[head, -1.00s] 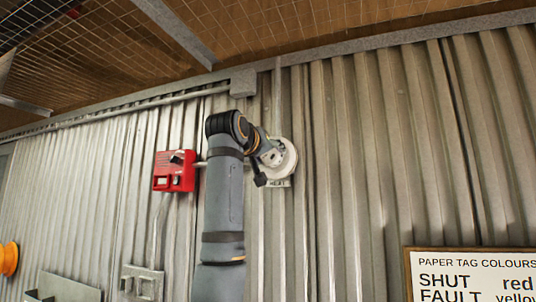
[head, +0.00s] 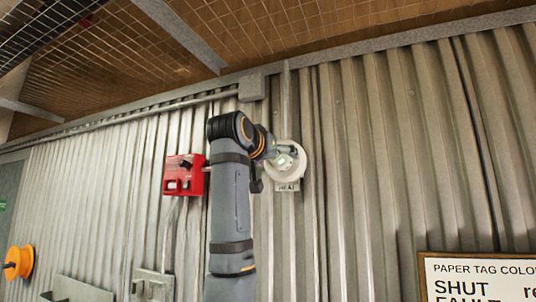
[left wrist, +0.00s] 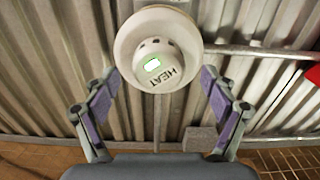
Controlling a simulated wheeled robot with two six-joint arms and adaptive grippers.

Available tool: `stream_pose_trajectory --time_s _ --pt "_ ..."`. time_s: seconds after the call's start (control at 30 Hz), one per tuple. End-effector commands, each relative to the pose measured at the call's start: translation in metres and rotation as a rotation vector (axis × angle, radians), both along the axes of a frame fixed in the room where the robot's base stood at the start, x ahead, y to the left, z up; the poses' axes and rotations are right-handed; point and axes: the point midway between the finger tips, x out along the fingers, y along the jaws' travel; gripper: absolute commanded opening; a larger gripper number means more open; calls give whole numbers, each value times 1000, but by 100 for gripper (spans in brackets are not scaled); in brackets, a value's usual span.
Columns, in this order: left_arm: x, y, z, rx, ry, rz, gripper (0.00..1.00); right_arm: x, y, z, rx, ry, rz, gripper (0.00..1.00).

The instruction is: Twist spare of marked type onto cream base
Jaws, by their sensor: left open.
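A white heat detector head (left wrist: 158,50) marked HEAT, with a lit green window, sits against the round cream base (left wrist: 122,48) on the corrugated wall. In the head view the detector head (head: 286,163) and the cream base (head: 298,172) show just right of my left arm. My left gripper (left wrist: 158,82) is open, its two purple-grey fingers spread on either side just short of the detector head, with nothing between the tips. In the head view the gripper (head: 283,153) partly covers the detector. My right gripper is not in view.
A small label plate marked HEAT (head: 287,187) is below the base. A red box (head: 183,175) is on the wall left of my arm. A tag-colour sign (head: 480,280) is at lower right, an orange reel (head: 18,262) at far left. Wall right of the base is clear.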

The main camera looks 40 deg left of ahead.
Motion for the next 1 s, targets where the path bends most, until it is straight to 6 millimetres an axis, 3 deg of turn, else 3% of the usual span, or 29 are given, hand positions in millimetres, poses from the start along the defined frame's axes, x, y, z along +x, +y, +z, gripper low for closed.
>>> stream_pose_trajectory --time_s 0.2,0.4,1.0 --pt "-54 -12 1 1 -5 0 85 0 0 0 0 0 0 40" --pt "-84 -20 0 0 -2 0 85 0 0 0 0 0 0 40" --pt "-91 -22 0 0 -1 0 85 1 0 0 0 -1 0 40"
